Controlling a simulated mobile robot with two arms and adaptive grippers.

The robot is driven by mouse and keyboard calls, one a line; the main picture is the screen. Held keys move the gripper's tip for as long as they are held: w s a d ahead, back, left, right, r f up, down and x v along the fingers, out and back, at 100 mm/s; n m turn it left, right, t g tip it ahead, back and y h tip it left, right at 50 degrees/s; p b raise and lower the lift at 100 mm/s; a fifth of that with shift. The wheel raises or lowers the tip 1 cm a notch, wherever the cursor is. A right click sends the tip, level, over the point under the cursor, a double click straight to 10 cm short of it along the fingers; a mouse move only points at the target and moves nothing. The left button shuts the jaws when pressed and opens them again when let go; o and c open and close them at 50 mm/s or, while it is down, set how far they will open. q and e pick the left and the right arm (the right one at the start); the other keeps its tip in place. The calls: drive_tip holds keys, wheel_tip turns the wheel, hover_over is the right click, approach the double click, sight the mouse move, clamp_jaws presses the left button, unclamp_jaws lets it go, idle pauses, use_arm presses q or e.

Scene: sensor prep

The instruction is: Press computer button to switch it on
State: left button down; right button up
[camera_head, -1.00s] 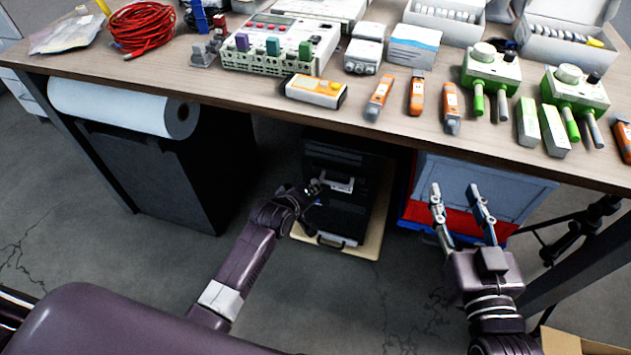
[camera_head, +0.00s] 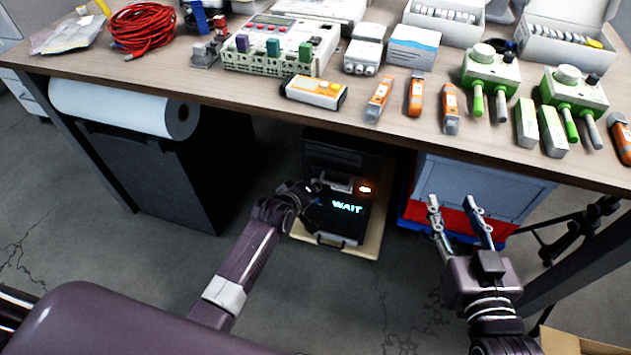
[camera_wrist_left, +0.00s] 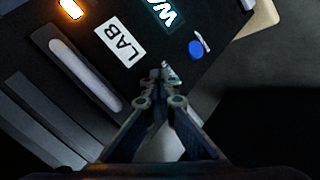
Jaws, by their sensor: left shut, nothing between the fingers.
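The black computer (camera_head: 322,222) stands under the table on a pale board. An orange light (camera_head: 365,189) glows on it, and the lit word "WAIT" (camera_head: 347,206) shows on its face. In the left wrist view the orange light (camera_wrist_left: 71,8), part of the lit lettering (camera_wrist_left: 165,12), a white "LAB" label (camera_wrist_left: 120,41) and a blue round button (camera_wrist_left: 195,49) show. My left gripper (camera_head: 314,192) is at the computer's front, shut and empty; its fingertips (camera_wrist_left: 160,76) appear below and left of the blue button. My right gripper (camera_head: 454,203) is open and empty, right of the computer.
The table (camera_head: 210,85) overhangs the computer and carries meters, orange testers and green-white devices. A black bin (camera_head: 165,175) stands left of the computer, and a blue and red crate (camera_head: 480,185) stands right. The grey floor (camera_head: 330,300) in front is clear.

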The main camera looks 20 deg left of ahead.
use_arm(q)
drive_tip(key=shift+r, duration=0.1)
drive_tip(key=shift+s+p, duration=0.4)
drive_tip(key=shift+p, duration=0.25)
use_arm(e)
drive_tip(key=s+d+f+g+h, duration=0.1)
drive_tip(key=s+f+g, duration=0.2)
drive_tip(key=f, duration=0.3)
drive_tip(key=shift+d+f, duration=0.25)
drive_tip(key=shift+d, duration=0.05)
use_arm(q)
drive_tip(key=s+p, duration=0.4)
drive_tip(key=s, duration=0.2)
drive_tip(key=shift+a, duration=0.15)
use_arm(e)
drive_tip(key=s+d+f+g+h, duration=0.1)
drive_tip(key=s+f+g, duration=0.3)
drive_tip(key=s, duration=0.4)
drive_tip(key=s+d+f+g+h, duration=0.1)
drive_tip(key=s+d+f+g, duration=0.3)
drive_tip(key=s, duration=0.3)
drive_tip(key=shift+s+m+g, duration=0.3)
drive_tip(key=shift+s+g, duration=0.05)
drive_tip(key=shift+g, duration=0.15)
use_arm(q)
drive_tip(key=shift+s, duration=0.1)
use_arm(e)
drive_tip(key=shift+d+f, duration=0.1)
